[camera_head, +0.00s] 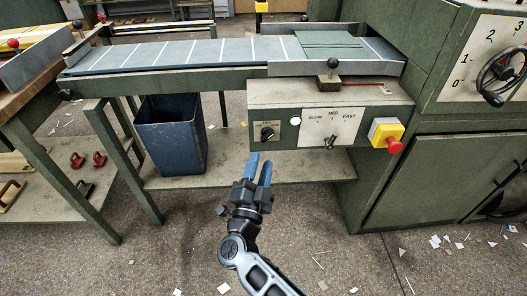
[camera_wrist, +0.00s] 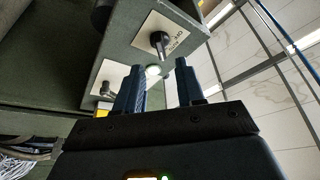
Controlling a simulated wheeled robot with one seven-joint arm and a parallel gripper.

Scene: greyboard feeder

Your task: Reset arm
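My gripper (camera_head: 259,169), with two blue fingers, points up toward the front of the control box (camera_head: 275,98). In the wrist view my gripper (camera_wrist: 157,78) shows a clear gap between its fingers and nothing held. The small black rotary switch (camera_head: 267,134) on its pale plate is just above the fingertips in the head view. The switch also shows in the wrist view (camera_wrist: 160,40), beyond the fingers. The fingers look apart from it, though the exact distance is hard to tell.
A speed lever (camera_head: 331,142) and a red button on a yellow box (camera_head: 386,134) are to the right. The feeder table (camera_head: 180,55) runs above. A blue bin (camera_head: 171,138) stands on the lower shelf. Bare floor (camera_head: 150,250), with scraps, lies in front.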

